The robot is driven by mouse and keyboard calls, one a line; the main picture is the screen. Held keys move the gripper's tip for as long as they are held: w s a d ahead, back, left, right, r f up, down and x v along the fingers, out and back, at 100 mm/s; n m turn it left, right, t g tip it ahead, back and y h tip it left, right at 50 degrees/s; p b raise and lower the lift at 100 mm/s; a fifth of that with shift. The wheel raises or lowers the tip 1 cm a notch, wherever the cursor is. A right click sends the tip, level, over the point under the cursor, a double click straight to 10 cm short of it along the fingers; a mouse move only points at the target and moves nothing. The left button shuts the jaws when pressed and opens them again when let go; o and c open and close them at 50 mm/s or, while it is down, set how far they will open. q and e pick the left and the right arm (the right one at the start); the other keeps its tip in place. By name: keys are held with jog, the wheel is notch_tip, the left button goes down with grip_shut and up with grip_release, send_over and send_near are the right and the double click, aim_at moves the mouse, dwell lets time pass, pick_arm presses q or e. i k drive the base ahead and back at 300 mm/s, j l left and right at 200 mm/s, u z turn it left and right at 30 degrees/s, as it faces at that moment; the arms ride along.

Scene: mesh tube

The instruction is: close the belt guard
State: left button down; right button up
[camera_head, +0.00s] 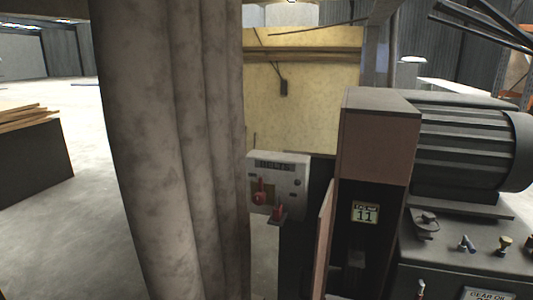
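The belt guard (375,145) is a brown-red boxy housing right of centre, beside a dark ribbed motor. A narrow brown panel (325,240) stands at its lower left, seen nearly edge-on and angled out from a dark opening, so it looks like a guard door standing open. Inside the dark part is a small label (365,212) reading 11. The lower end of the panel is cut off by the picture's bottom edge. Neither of my grippers shows in the head view.
A large stained grey ribbed column (170,150) fills the left foreground. A grey control box (279,182) with red switches stands left of the guard. The ribbed motor (470,150) and small valves are on the right. Planks (25,117) lie far left; floor there is open.

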aim_at(323, 221)
jog(key=z, duration=1.25)
jog(key=j+u, duration=0.1)
jog(key=j, duration=0.5)
jog(key=i+j, duration=0.1)
jog(key=j, duration=0.45)
jog(key=k+u, duration=0.05)
